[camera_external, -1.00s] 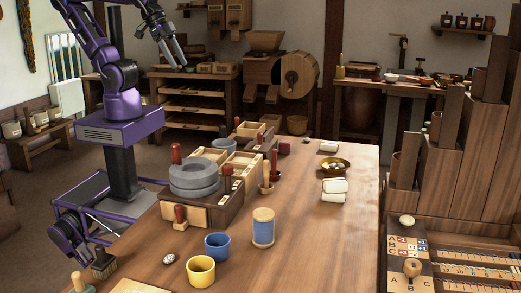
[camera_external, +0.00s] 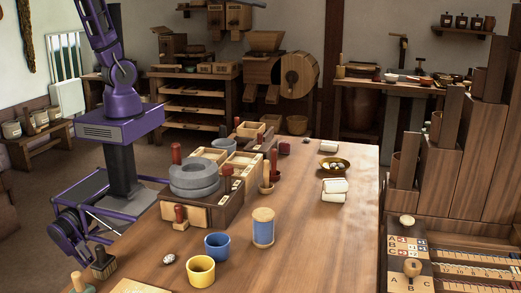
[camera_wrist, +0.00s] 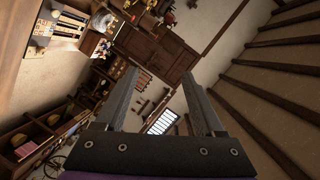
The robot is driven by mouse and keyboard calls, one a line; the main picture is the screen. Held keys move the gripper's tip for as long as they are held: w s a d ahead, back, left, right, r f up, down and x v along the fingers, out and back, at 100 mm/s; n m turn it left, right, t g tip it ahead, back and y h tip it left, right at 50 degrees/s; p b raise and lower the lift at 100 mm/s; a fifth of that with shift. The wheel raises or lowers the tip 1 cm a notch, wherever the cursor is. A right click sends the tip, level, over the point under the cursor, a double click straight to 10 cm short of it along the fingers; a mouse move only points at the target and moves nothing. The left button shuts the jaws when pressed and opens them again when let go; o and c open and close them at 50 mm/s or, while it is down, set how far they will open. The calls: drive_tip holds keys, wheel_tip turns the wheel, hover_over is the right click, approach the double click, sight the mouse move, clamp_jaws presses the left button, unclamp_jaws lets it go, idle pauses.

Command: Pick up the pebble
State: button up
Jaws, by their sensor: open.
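A small pale, speckled pebble (camera_external: 169,259) lies on the near left part of the wooden table (camera_external: 320,235), to the left of the blue cup (camera_external: 217,246) and the yellow cup (camera_external: 201,271). A brass bowl (camera_external: 334,164) farther back also holds several small pale, pebble-like pieces. My gripper (camera_wrist: 160,75) is open and empty in the wrist view, with the room and ceiling beams behind its two fingers. In the external view my arm rises past the top edge, so the gripper is out of that picture. I cannot make out the pebble in the wrist view.
A quern (camera_external: 195,178) with grey stones stands at the table's left side. A blue jar with a wooden lid (camera_external: 263,227), pegs (camera_external: 267,177) and white rolls (camera_external: 334,190) stand or lie on the table. A brush (camera_external: 103,262) is at the left edge. The table's near right is clear.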

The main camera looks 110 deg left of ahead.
drive_tip(key=w+d+r+m+t+h, duration=0.1)
drive_tip(key=w+d+r+t+h, duration=0.1)
drive_tip(key=w+d+r+h, duration=0.6)
drive_tip(key=w+d+f+n+g+b, duration=0.25)
drive_tip(key=d+f+n, duration=0.4)
drive_tip(key=f, duration=0.55)
drive_tip(key=n+g+y+b, duration=0.2)
drive_tip(key=n+g+y, duration=0.2)
drive_tip(key=g, duration=0.6)
approach(168, 256)
drive_tip(key=b+x, duration=0.2)
drive_tip(key=x, duration=0.1)
drive_tip(key=shift+s+d, duration=0.1)
drive_tip(key=shift+d, duration=0.25)
drive_tip(key=shift+a+b+x, duration=0.15)
drive_tip(key=shift+b+x, duration=0.05)
drive_tip(key=shift+x, duration=1.15)
drive_tip(key=shift+a+b+x, duration=0.15)
drive_tip(key=shift+a+x, duration=0.05)
drive_tip(key=shift+x, duration=1.1)
clamp_jaws()
